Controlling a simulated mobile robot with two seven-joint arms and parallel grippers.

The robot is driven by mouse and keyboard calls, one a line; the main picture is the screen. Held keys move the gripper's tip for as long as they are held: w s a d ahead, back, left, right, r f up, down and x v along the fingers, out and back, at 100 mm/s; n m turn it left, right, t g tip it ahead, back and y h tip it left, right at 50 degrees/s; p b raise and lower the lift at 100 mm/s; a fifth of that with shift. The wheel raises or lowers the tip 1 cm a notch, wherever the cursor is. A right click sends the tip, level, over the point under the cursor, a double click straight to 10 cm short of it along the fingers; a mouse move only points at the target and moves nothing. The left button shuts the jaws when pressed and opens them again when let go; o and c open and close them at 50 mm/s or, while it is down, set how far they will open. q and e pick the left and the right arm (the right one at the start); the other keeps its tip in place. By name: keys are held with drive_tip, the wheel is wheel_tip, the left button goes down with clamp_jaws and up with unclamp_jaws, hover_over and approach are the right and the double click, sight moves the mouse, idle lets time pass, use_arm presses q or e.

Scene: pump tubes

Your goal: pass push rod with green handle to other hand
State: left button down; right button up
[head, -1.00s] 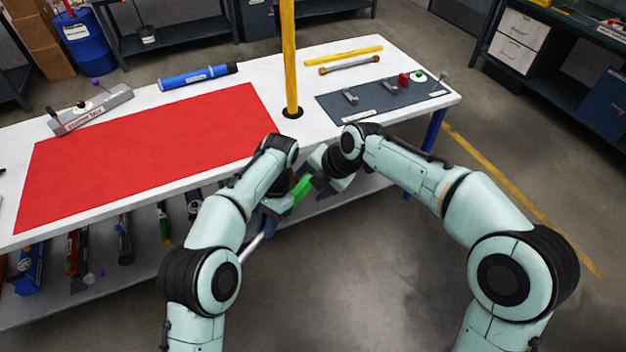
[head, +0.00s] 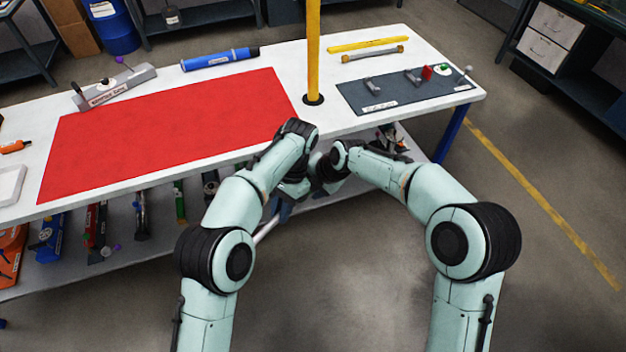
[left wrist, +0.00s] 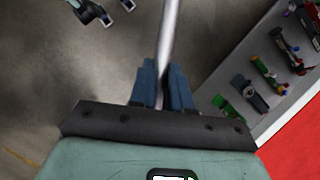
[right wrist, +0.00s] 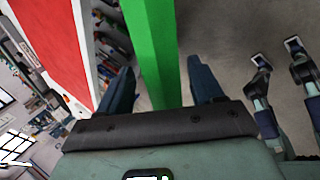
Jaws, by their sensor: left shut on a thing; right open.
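The push rod's metal shaft (head: 266,230) shows below my left gripper (head: 283,207) in the head view. In the left wrist view the shaft (left wrist: 170,40) runs between the blue fingers of my left gripper (left wrist: 163,85), which is shut on it. The green handle (right wrist: 152,50) is large in the right wrist view. It lies between the spread fingers of my right gripper (right wrist: 163,90), which is open. I cannot tell whether either finger touches the handle. In the head view the handle and the right gripper's fingers are hidden by the arms.
A white table with a red mat (head: 170,130) stands just beyond the grippers. A yellow post (head: 313,50) rises from it. A grey mat (head: 400,95) with small parts lies at right. Several pump tubes lie on the lower shelf (head: 165,238). Floor in front is clear.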

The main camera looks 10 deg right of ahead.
clamp_jaws()
use_arm(q)
drive_tip(key=c, duration=1)
unclamp_jaws()
use_arm(e)
drive_tip(key=shift+r, duration=0.1)
